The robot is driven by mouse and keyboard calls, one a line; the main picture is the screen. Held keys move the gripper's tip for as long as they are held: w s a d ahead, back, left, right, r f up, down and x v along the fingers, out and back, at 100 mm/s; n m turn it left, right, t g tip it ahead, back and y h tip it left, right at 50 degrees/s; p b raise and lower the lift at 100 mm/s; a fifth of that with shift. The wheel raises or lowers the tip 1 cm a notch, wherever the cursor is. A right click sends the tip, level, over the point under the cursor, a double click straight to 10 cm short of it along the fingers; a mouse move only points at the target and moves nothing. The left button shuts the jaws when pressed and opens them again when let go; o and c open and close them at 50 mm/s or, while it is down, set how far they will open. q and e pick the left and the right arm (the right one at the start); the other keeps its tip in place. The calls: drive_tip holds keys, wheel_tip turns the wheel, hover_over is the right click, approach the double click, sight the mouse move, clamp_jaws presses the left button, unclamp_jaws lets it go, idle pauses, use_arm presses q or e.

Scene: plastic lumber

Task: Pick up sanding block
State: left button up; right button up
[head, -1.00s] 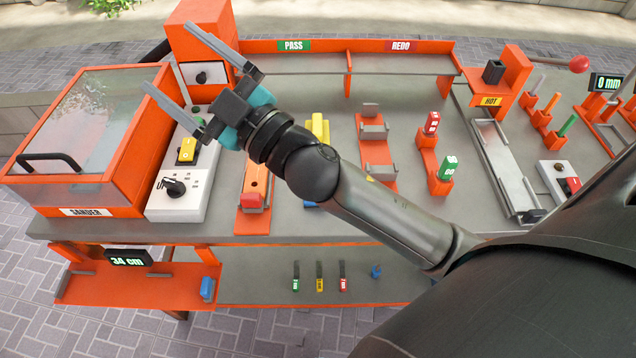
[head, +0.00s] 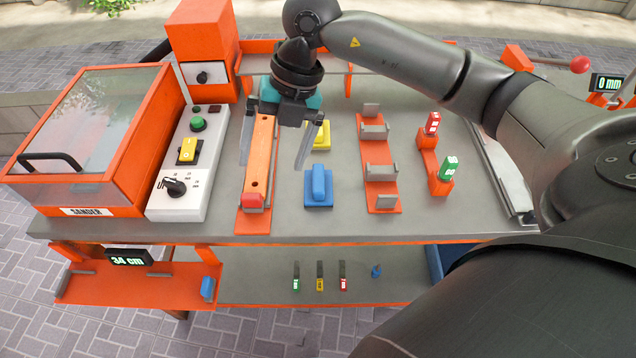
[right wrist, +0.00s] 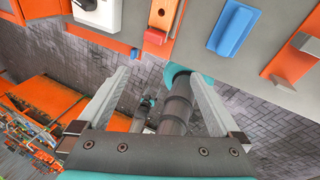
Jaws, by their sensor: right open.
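Two blocks with raised grips stand on the grey bench: a blue block (head: 319,187) and, behind it, a yellow block (head: 318,136). I cannot tell from looks which is the sanding block. My right gripper (head: 272,163) is open and empty, fingers pointing toward the bench front. Its fingers span the orange bar (head: 258,165) from above in the head view, left of both blocks. In the right wrist view the open fingers (right wrist: 152,75) show pavement between them, and the blue block (right wrist: 233,28) lies up and right of them. My left gripper is not in view.
The sander box (head: 85,135) and its white control panel (head: 185,170) stand left. A red end piece (head: 253,201) sits at the bar's near end. An orange holder (head: 382,190) and red and green pieces stand right. A lower shelf (head: 255,290) holds small tagged items.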

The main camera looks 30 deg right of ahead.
sight(318, 177)
drive_tip(key=d+m+h, duration=0.2)
drive_tip(key=d+h, duration=0.2)
drive_tip(key=d, duration=0.5)
drive_tip(key=f, duration=0.4)
drive_tip(key=f+b, duration=0.1)
drive_tip(key=f, duration=0.4)
drive_tip(key=f+b, duration=0.1)
drive_tip(key=f, duration=0.4)
drive_tip(key=shift+w+a+f, duration=0.1)
drive_tip(key=shift+w+a, duration=0.05)
drive_tip(key=shift+w, duration=0.15)
drive_tip(key=shift+c, duration=0.2)
drive_tip(key=c, duration=1.4)
